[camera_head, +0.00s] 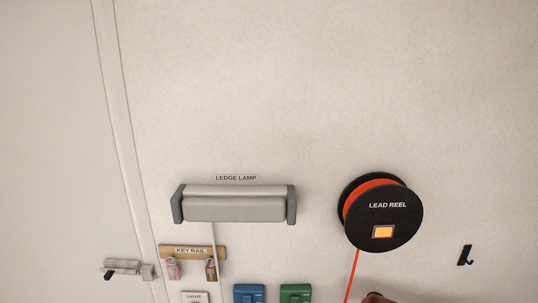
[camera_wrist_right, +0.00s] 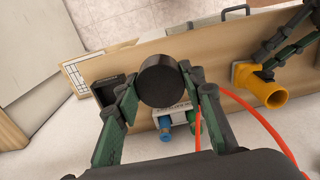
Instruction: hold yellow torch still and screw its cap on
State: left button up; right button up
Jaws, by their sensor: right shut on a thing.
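My right gripper (camera_wrist_right: 160,90) is shut on a round black cap (camera_wrist_right: 161,80), held between its two green-and-black fingers in the right wrist view. The yellow torch (camera_wrist_right: 262,87) is at the right of that view, at the bench, apart from the cap, with its wide open end toward the lower right. My left gripper (camera_wrist_right: 266,62) comes in from the upper right with its fingertips close to the torch. I cannot tell whether they grip it. The head view shows only the wall, with neither torch nor grippers clearly seen.
A wooden bench (camera_wrist_right: 225,50) crosses the right wrist view. A black box (camera_wrist_right: 106,88), a white-and-blue item (camera_wrist_right: 165,125) and an orange lead (camera_wrist_right: 262,120) lie near the right gripper. On the wall are a ledge lamp (camera_head: 235,209), key rail (camera_head: 180,252) and lead reel (camera_head: 390,225).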

pick_arm(q)
grip_shut()
jog(key=shift+c, duration=0.9)
grip_release()
jog(key=o, duration=1.5)
jog(key=shift+c, duration=0.2)
